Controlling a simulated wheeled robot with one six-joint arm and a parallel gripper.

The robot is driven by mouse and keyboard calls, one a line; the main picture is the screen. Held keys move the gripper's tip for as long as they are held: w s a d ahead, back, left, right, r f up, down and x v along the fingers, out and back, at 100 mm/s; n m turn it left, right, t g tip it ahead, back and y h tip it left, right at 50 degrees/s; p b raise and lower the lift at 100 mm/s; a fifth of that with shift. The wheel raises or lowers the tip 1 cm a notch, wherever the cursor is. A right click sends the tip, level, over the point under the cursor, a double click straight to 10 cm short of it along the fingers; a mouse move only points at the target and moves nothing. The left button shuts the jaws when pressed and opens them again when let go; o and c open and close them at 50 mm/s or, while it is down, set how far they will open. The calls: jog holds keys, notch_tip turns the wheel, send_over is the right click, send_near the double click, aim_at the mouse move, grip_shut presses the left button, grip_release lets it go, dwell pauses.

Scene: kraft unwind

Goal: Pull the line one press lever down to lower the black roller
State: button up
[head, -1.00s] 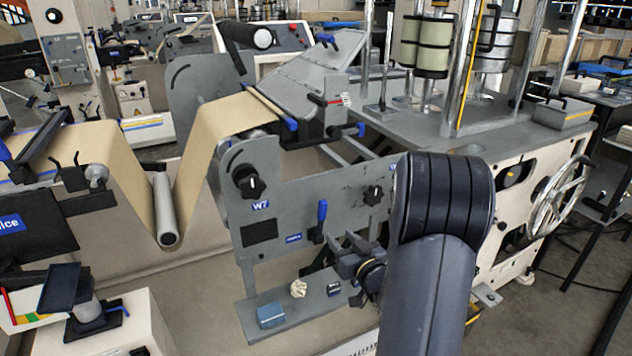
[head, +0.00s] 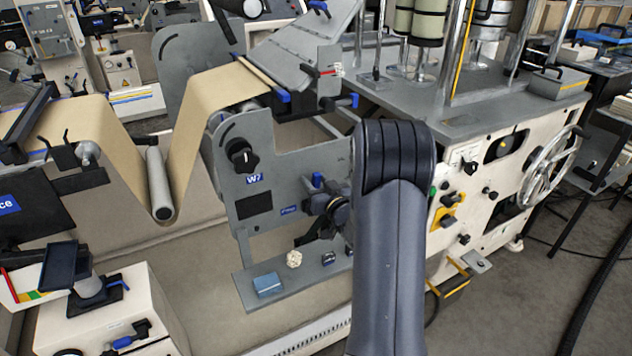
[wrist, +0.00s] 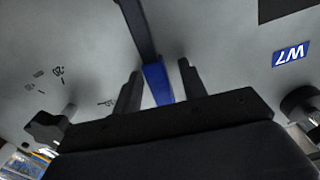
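The press lever has a blue handle (head: 317,181) and sits on the grey W7 side plate. In the wrist view its blue handle (wrist: 157,82) lies between my two fingers, with its dark bar running up to the top edge. My gripper (head: 322,208) is at the plate by the lever; its fingertips are hard to make out in the head view. In the wrist view my gripper (wrist: 160,85) is open, one finger on each side of the blue handle, with narrow gaps. A black roller (head: 243,7) with a pale end is cut off by the top edge.
A black knob (head: 240,155) is on the plate, left of the lever. A grey ledge (head: 245,296) below holds a blue box (head: 268,285) and a crumpled pale lump (head: 294,259). The brown paper web (head: 205,105) runs at the left. A handwheel (head: 550,170) is at the right.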

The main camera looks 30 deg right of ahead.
jog(key=shift+c, duration=0.4)
grip_shut()
